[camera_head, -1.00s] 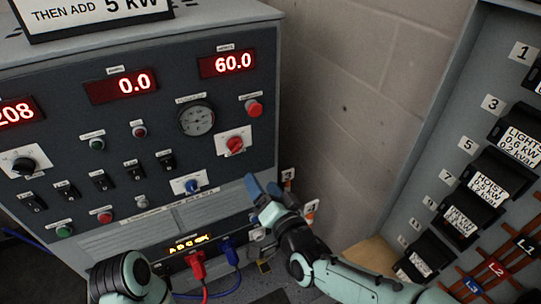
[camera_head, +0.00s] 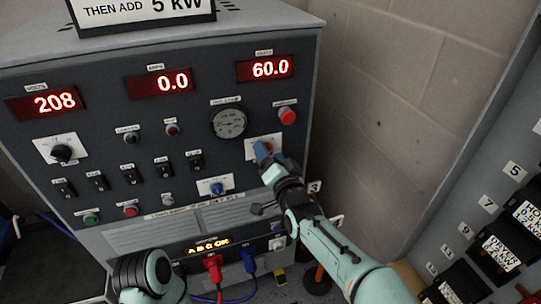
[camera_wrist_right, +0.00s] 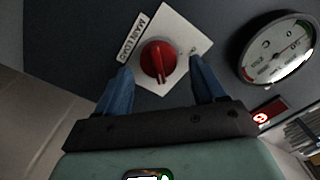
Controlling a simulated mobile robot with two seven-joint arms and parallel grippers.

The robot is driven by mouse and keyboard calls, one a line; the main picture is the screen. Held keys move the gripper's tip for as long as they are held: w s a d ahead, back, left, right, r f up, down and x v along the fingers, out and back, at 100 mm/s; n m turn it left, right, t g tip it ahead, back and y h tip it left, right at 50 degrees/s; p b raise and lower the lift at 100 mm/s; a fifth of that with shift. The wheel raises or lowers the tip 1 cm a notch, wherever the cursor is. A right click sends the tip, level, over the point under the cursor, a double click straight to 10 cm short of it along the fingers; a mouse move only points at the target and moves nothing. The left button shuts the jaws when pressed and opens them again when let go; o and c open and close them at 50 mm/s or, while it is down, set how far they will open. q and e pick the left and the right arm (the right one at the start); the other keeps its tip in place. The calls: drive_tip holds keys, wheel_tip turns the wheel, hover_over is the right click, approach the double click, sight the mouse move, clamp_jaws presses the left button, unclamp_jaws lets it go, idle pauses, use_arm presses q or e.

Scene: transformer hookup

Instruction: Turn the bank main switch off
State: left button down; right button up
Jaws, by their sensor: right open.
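The red rotary switch (camera_wrist_right: 158,61) sits on a square white plate (camera_wrist_right: 178,28) whose label reads "MAIN LOAD". In the right wrist view it lies between the two blue fingers of my right gripper (camera_wrist_right: 161,82), which are open on either side of it. I cannot tell whether the fingers touch it. The knob's pointer is turned at a slant on the plate. In the head view my right gripper (camera_head: 265,152) is in front of this switch and covers most of it; part of the white plate (camera_head: 252,142) shows. My left arm shows at the bottom, but its gripper is not visible.
The grey panel carries red displays (camera_head: 265,68), a round gauge (camera_head: 229,122), a red button (camera_head: 287,116) and a blue knob (camera_head: 217,188). Red (camera_head: 213,268) and blue (camera_head: 249,261) plugs are below. A labelled breaker cabinet (camera_head: 505,200) stands to the right.

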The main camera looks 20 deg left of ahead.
drive_tip(key=shift+w+a, duration=0.15)
drive_tip(key=shift+w, duration=0.05)
drive_tip(key=c, duration=1)
